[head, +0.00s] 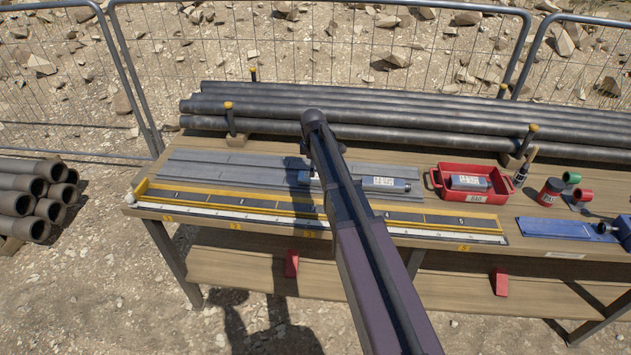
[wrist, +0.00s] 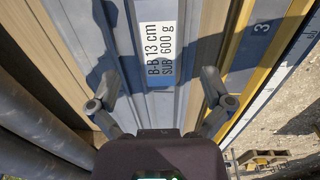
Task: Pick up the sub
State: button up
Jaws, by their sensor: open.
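A grey-blue cylindrical sub (wrist: 163,20) lies on the bench in the wrist view. Its white label reads "B-B 13 cm SUB 600 g". My gripper (wrist: 159,80) is open, with one finger on each side of the sub's line and clear gaps to it. The fingers look above the sub; I cannot tell how far. In the head view my arm hides most of the gripper. A similar sub (head: 385,183) lies just right of the arm.
A red tray (head: 437,184) holds another labelled cylinder. Long dark pipes (head: 420,118) lie along the bench's back. A yellow-edged ruler (head: 240,202) runs along the front.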

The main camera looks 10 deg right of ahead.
aim_at(317, 179)
jog(key=shift+f, duration=0.15)
jog(key=shift+w+d+f+b, duration=0.1)
jog(key=shift+d+f+b, duration=0.05)
jog(key=shift+f+b, duration=1.15)
jog(key=shift+w+d+f+b, duration=0.1)
jog(key=shift+f+b, duration=1.05)
jog(key=shift+b, duration=0.15)
jog(key=shift+s, duration=0.1)
jog(key=c, duration=1.2)
